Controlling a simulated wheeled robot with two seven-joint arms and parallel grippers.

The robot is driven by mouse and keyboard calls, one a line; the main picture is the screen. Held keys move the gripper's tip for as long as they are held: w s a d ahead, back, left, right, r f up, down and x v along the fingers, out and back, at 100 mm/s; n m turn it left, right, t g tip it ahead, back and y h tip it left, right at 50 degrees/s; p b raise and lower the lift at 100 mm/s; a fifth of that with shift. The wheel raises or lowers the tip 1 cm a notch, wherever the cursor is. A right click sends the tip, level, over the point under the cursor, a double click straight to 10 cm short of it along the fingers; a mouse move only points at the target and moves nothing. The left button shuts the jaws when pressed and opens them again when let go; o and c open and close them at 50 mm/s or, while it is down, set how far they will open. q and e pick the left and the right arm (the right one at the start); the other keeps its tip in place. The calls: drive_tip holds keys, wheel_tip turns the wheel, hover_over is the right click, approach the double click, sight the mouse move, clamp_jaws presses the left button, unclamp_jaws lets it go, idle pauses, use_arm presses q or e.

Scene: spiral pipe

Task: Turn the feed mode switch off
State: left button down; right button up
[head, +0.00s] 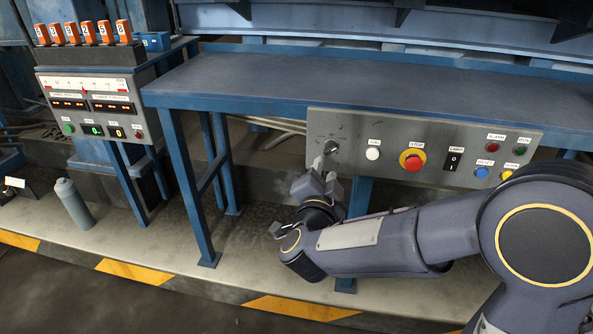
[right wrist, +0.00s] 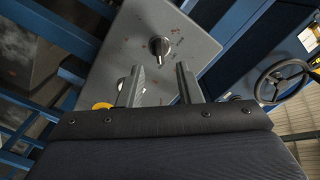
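The rotary switch (head: 331,147), a dark knob, sits at the left end of the grey control panel (head: 268,131); its label is too small to read. I take it as the feed mode switch. In the right wrist view the knob (right wrist: 159,45) stands out from the scuffed panel face, beyond my fingertips. My right gripper (head: 325,176) is just below the knob in the head view. In the right wrist view its two fingers (right wrist: 160,84) are spread with a gap between them, nothing held. My left gripper is not in view.
The panel also carries a white button (head: 373,153), a red-and-yellow stop button (head: 412,160), a black rocker switch (head: 453,158) and several coloured buttons. A blue bench (head: 340,84) stands above it. A grey bottle (head: 73,204) and a meter box (head: 97,104) are at left.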

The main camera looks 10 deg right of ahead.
sight(330, 151)
drive_tip(key=x, duration=0.7)
drive_tip(key=shift+w+d+b, duration=0.25)
drive_tip(key=shift+b, duration=0.1)
drive_tip(key=c, duration=0.6)
